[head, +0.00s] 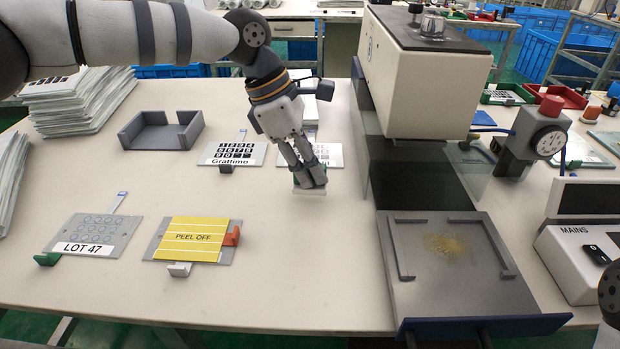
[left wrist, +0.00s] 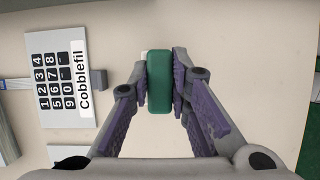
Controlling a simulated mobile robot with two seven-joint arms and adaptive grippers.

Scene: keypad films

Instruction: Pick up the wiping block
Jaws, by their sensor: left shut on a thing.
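The wiping block is a green block with a pale underside. In the left wrist view the block (left wrist: 159,82) stands between the two fingers of my left gripper (left wrist: 160,80), with a finger pad against each side. In the head view my left gripper (head: 311,180) is low over the middle of the table, and its fingers hide most of the block. A pale edge of the block (head: 310,192) shows below the fingertips. I cannot tell whether it touches the table.
A keypad film marked Graftimo (head: 234,153) lies left of the gripper; one marked Cobblefil (left wrist: 62,80) is close by. A yellow PEEL OFF plate (head: 195,238) and LOT 47 plate (head: 85,236) lie in front. A press tray (head: 455,285) stands right. The table's front middle is clear.

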